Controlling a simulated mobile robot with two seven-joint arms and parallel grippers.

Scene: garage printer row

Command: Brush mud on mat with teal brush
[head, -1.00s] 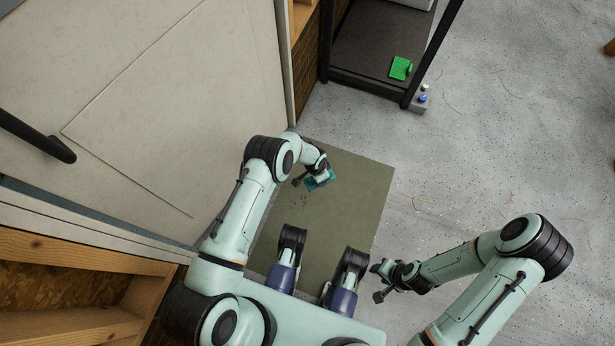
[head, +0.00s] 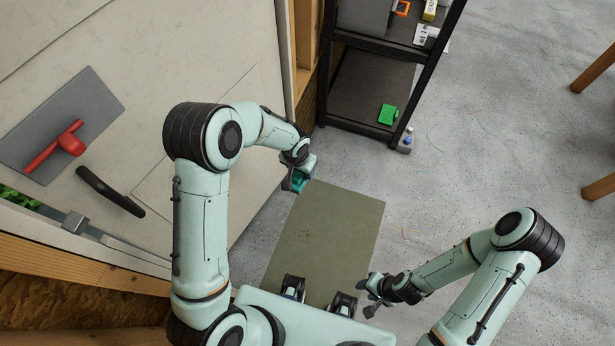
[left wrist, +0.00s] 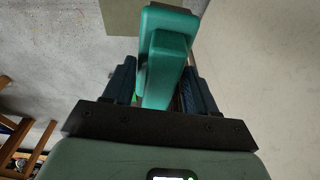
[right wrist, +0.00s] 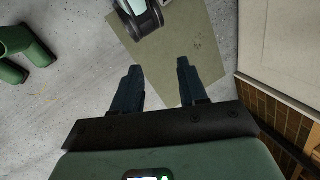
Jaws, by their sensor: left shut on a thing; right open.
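The olive-green mat (head: 325,240) lies flat on the floor in front of my base. My left gripper (head: 293,178) is shut on the teal brush (head: 300,183), beside the mat's far left corner and apparently above the floor. The brush (left wrist: 165,62) fills the space between the fingers in the left wrist view. My right gripper (head: 371,296) is open and empty near the mat's right edge.
A black shelf rack (head: 424,95) stands beyond the mat, with a green object (head: 388,114) on its lower shelf.

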